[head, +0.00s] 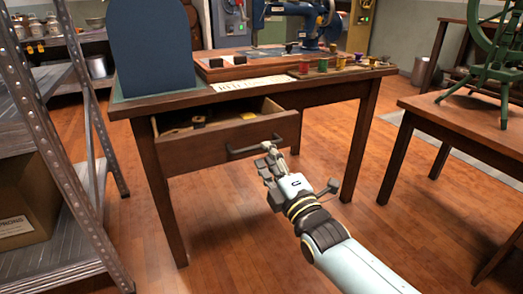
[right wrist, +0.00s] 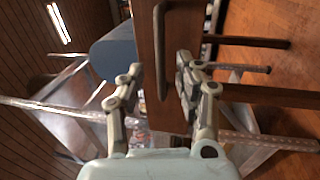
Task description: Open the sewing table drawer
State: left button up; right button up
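The wooden sewing table (head: 180,100) stands in the middle of the head view. Its drawer (head: 210,146) is partly pulled out, and its inside shows with a few small items, one of them yellow. The dark bar handle (head: 243,152) is on the drawer front. My right gripper (head: 268,158) is at the right end of the handle. In the right wrist view, the fingers (right wrist: 160,78) are spread, with the handle (right wrist: 160,50) lying between their tips, apart from both as far as I can tell. My left gripper is not in view.
A metal shelf (head: 50,125) stands close on the left, with a cardboard box (head: 25,205). Another wooden table (head: 465,125) with a green machine (head: 490,75) is on the right. Spools and a sewing machine (head: 318,20) are on the tabletop. The floor in front is clear.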

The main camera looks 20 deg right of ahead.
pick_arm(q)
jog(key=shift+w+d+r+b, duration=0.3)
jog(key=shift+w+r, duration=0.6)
pick_arm(e)
jog(key=w, duration=0.3)
jog(key=shift+w+r, duration=0.3)
jog(key=shift+r, duration=0.1)
grip_shut()
